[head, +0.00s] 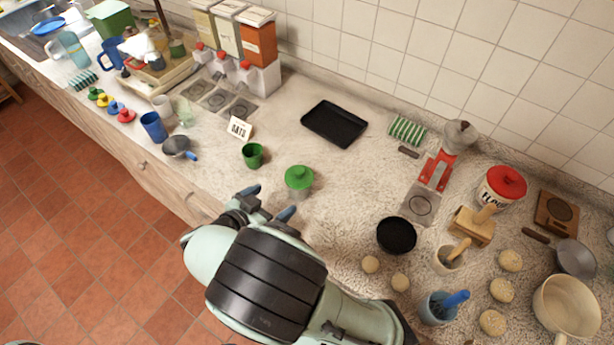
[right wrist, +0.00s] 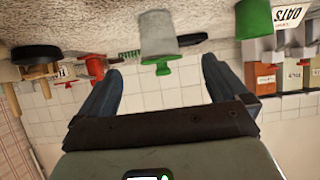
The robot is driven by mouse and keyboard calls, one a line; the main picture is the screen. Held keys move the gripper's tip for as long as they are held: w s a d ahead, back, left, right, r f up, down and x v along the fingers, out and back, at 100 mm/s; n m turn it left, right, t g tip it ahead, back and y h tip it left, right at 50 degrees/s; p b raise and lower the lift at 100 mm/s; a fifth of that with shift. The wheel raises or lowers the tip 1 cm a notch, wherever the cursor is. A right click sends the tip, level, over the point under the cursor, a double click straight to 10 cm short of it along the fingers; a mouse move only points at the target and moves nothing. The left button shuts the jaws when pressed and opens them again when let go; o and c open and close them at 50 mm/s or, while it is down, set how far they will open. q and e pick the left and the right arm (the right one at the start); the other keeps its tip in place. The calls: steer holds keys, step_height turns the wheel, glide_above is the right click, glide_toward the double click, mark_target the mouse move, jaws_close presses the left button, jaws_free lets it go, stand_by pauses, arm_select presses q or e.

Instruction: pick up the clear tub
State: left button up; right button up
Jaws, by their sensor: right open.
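The clear tub (head: 301,193) is a see-through container with a green lid and knob, standing upright on the speckled counter. My right gripper (head: 270,201) is open and empty, just to the left of and nearer than the tub in the head view. In the right wrist view, the open fingers (right wrist: 161,67) lie on either side of the tub's lid in the picture, not visibly touching it. My left gripper is not in view.
A black tray (head: 334,123) lies behind; a black bowl (head: 397,235) and dough balls (head: 370,264) lie to the right. Counter around the tub is otherwise clear.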

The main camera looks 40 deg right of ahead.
mark_target(291, 190)
steer(key=b+x, duration=0.1)
steer(key=x, duration=0.7)
steer(key=shift+d+f, duration=0.1)
steer(key=shift+f, duration=0.05)
steer(key=x, duration=0.1)
steer(key=b+x, duration=0.1)
steer(key=x, duration=0.2)
steer(key=shift+s+d+f+b, duration=0.15)
steer(key=shift+d+b, duration=0.2)
steer(key=shift+d, duration=0.1)
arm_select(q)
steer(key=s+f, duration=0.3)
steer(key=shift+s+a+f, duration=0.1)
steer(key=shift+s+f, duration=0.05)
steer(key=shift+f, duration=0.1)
arm_select(e)
steer(key=shift+c, duration=1.2)
steer(key=c, duration=0.8)
